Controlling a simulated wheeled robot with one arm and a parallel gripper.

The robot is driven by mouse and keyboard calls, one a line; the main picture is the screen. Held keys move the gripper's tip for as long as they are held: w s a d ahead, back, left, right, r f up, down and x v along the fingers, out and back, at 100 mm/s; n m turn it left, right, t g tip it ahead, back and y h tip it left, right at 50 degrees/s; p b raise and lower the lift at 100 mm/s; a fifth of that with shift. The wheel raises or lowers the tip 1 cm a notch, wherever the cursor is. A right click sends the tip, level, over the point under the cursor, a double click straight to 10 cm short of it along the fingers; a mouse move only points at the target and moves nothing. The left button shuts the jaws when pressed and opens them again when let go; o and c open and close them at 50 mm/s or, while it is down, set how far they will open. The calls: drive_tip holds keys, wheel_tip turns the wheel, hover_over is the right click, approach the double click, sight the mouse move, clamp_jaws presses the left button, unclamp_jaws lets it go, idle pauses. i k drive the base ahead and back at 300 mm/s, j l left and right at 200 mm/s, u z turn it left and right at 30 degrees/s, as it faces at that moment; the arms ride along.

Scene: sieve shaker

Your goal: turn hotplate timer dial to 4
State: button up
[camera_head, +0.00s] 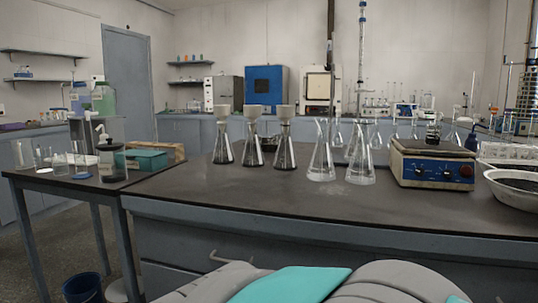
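The hotplate (399,175) stands on the dark bench at the right, with a dark top plate and a blue front panel. Its front shows a black dial (420,171) at the left and another dial (447,173) right of it, with a red part (466,171) at the right end. The dial marks are too small to read, and I cannot tell which dial is the timer. My gripper is not in view. Grey and teal parts at the bottom edge look like my own body.
The dark bench top (280,195) is bare along its front. Two clear flasks (321,160) (361,163) stand left of the hotplate, and several dark-filled flasks (253,150) stand farther left. A white bowl (510,196) is at the right edge. A side table (40,178) holds glassware.

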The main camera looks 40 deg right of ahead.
sight(447, 173)
drive_tip(key=z, duration=2.55)
drive_tip(key=l+u, duration=0.1)
drive_tip(key=i+l, duration=0.05)
